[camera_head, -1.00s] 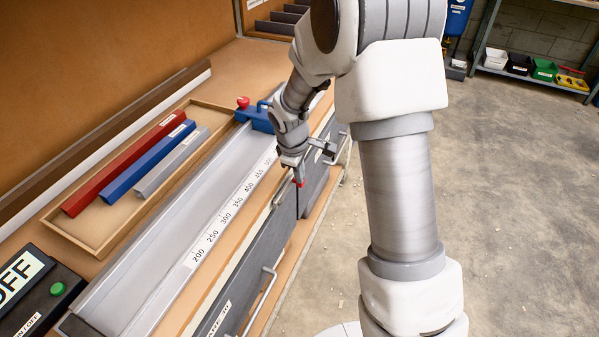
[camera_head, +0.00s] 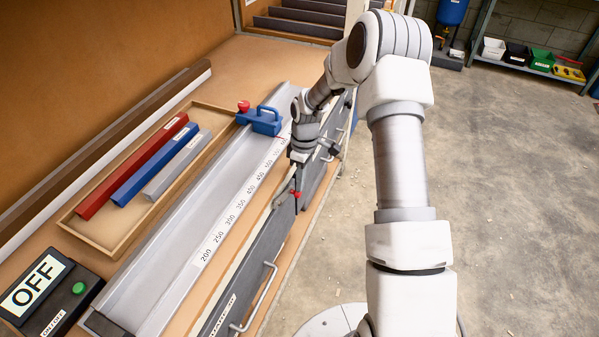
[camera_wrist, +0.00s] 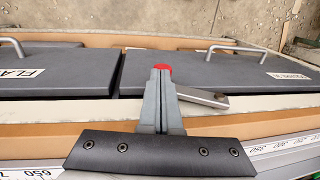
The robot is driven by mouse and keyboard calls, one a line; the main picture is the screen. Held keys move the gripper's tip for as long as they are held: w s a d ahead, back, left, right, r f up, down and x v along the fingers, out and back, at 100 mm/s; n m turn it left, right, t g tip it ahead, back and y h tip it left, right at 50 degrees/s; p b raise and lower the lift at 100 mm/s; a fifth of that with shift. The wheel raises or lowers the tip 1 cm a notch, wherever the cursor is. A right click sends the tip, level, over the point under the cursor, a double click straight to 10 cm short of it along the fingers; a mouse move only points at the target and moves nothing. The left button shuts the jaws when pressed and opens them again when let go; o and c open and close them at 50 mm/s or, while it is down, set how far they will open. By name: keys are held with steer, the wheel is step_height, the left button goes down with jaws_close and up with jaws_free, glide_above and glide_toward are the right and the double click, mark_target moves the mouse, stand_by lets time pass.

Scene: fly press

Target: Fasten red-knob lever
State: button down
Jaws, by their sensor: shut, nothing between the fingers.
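The red knob (camera_head: 296,194) shows at the front edge of the bench, just below my gripper (camera_head: 298,181). In the wrist view the red knob (camera_wrist: 162,69) shows right at the tips of my gripper (camera_wrist: 161,76); I cannot tell whether they touch. A flat metal lever bar (camera_wrist: 203,97) runs from beside the fingers to the right, along the tan front edge. Its end near the knob is hidden behind the fingers. My gripper's fingers are together with nothing between them.
A blue stop block (camera_head: 265,121) with its own red knob (camera_head: 243,106) sits on the metal channel (camera_head: 172,262) with the scale. Dark drawers with handles (camera_head: 259,298) line the bench front. A wooden tray (camera_head: 95,240) holds coloured bars.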

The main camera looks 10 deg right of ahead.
steer(key=shift+s+a+f+b, duration=0.15)
steer(key=shift+f+b, duration=0.6)
steer(key=shift+f, duration=0.6)
steer(key=shift+s+a+f+b, duration=0.15)
steer(key=shift+f+b, duration=0.25)
steer(key=shift+f, duration=0.25)
